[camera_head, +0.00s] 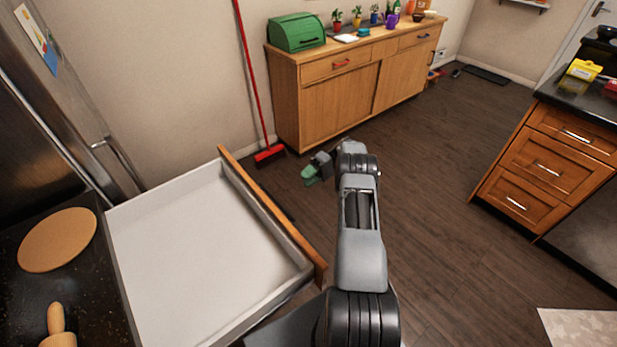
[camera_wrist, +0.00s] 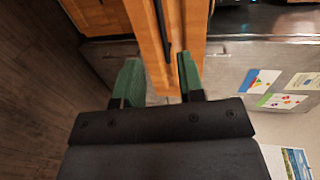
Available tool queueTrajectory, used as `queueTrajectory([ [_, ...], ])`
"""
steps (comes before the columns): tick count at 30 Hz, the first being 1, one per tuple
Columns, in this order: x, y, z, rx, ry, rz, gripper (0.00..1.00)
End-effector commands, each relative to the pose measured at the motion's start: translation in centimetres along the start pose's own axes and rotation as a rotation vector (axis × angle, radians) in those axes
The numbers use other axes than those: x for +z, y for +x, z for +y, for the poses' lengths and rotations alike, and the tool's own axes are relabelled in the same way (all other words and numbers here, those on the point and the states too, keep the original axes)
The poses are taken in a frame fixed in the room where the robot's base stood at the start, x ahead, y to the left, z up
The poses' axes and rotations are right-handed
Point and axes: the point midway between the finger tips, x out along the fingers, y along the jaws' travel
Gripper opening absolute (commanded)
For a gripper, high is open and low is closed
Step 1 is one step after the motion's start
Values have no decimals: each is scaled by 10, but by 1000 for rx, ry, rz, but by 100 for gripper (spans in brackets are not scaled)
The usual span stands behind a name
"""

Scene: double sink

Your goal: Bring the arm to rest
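My arm stretches forward over the floor in the head view. My gripper (camera_head: 312,172) is at its far end, with green fingertips, to the right of an open white drawer (camera_head: 205,255) and apart from it. In the wrist view my gripper (camera_wrist: 160,80) shows two green fingers spread apart. The gap between them holds nothing that I can see. The wooden drawer front (camera_wrist: 172,35), with a dark handle (camera_wrist: 161,28), shows beyond the fingers. The inside of the drawer looks empty in the head view.
A red broom (camera_head: 268,154) leans by the wall beside a wooden sideboard (camera_head: 335,105). A dark counter at left bears a round board (camera_head: 57,239) and a rolling pin (camera_head: 57,325). Wooden cabinets (camera_head: 550,165) stand at right. Open floor (camera_head: 440,180) lies between.

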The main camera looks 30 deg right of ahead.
Motion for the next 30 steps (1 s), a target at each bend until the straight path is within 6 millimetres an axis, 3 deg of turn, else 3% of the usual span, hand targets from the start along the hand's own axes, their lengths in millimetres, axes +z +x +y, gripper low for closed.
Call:
queueTrajectory([
  [12,-2,0,3,16,47,13,36],
  [14,-4,1,13,64,117,32,36],
  [18,15,19,54,173,378,48,36],
  [20,22,23,56,245,468,54,36],
  [26,43,39,25,526,646,62,36],
  [30,60,53,-17,742,679,87,36],
])
